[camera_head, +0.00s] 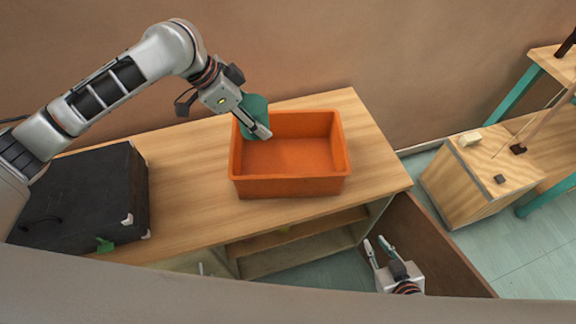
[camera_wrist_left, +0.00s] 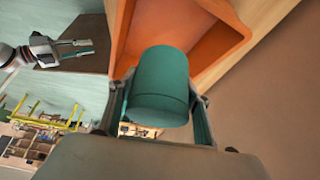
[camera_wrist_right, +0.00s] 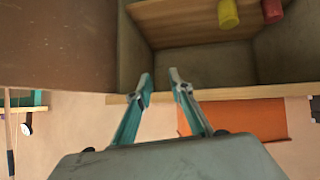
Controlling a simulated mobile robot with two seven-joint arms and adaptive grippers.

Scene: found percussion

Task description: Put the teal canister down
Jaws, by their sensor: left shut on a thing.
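The teal canister (camera_head: 254,113) is held in my left gripper (camera_head: 254,131), over the left back part of the orange bin. In the left wrist view the canister (camera_wrist_left: 160,85) sits between the two fingers, with the orange bin (camera_wrist_left: 205,45) behind it. The bin (camera_head: 290,186) stands on the wooden bench and its visible floor is empty. I cannot tell whether the canister touches the bin. My right gripper (camera_head: 379,250) is open and empty, low in front of the bench; its spread fingers show in the right wrist view (camera_wrist_right: 160,85).
A black case (camera_head: 85,195) stands on the left of the wooden bench (camera_head: 190,170). The bench top right of the bin is clear. Yellow (camera_wrist_right: 228,14) and red (camera_wrist_right: 271,10) things show in the open shelf below. A wooden cabinet (camera_head: 480,185) stands at the right.

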